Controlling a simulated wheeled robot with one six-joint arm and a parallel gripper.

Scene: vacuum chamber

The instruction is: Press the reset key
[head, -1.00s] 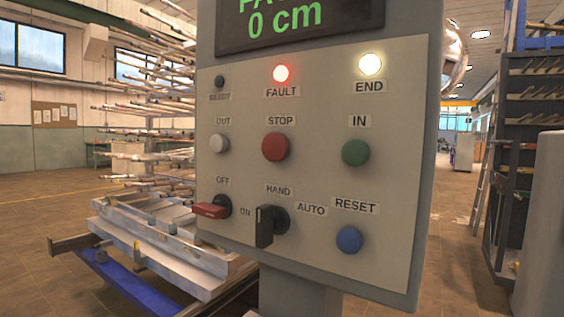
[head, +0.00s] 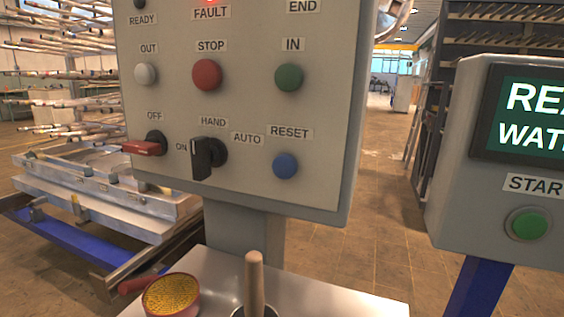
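The reset key is a round blue button (head: 285,166) under the label RESET, at the lower right of the grey control panel (head: 330,120) in the head view. It stands out from the panel face and nothing covers it. Left of it are a black rotary switch (head: 207,157) labelled HAND and AUTO and a red switch (head: 146,146) labelled OFF and ON. Above are a red STOP button (head: 207,75), a green IN button (head: 289,77) and a white OUT button (head: 145,74). The FAULT lamp at the top edge shows red. My gripper is not in view.
A metal table (head: 330,295) below the panel holds a round tin (head: 171,296) and a wooden handle (head: 255,282). A second console (head: 470,190) with a screen and a green START button (head: 529,224) stands at the right. A metal frame with blue beams (head: 75,242) is at the left.

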